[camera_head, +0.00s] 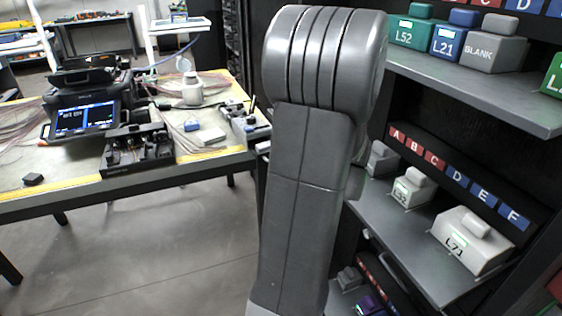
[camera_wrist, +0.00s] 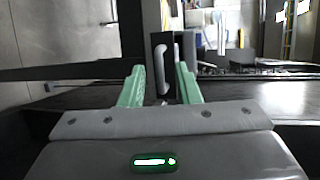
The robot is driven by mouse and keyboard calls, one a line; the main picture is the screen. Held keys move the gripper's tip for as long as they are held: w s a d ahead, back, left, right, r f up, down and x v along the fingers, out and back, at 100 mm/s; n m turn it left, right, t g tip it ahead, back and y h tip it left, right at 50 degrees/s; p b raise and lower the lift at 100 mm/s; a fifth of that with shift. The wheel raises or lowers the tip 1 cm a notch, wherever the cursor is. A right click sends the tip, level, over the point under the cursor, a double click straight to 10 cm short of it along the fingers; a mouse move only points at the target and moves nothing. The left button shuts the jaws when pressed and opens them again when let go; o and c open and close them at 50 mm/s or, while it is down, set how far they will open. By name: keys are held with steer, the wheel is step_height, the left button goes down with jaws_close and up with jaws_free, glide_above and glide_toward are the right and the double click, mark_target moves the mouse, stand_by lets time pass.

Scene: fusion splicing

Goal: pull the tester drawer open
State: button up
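In the wrist view my gripper (camera_wrist: 160,72) has two green fingers, spread apart with a clear gap. A dark panel with a pale, upright bar handle (camera_wrist: 161,66) shows in that gap; it looks like the tester drawer's front. The handle lines up between the fingertips and touches neither finger. I cannot tell whether it is between them or a little beyond. In the head view my grey arm stands in the middle and my gripper is hidden. The tester drawer is not clearly seen there.
A workbench (camera_head: 120,180) at left holds a splicer with a lit screen (camera_head: 85,118), an open black case (camera_head: 138,148) and a pale bottle (camera_head: 192,90). At right, shelves (camera_head: 470,90) with labelled boxes stand close to my arm. Floor between is clear.

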steer(key=p+v, duration=0.1)
steer(key=v, duration=1.2)
steer(key=shift+s+d+p, duration=0.25)
steer(key=shift+s+p, duration=0.05)
steer(key=shift+p, duration=0.05)
steer(key=shift+r, duration=0.1)
steer(key=b+x, duration=0.1)
steer(key=x, duration=1.3)
steer(key=shift+w+a, duration=0.1)
steer(key=shift+a, duration=0.05)
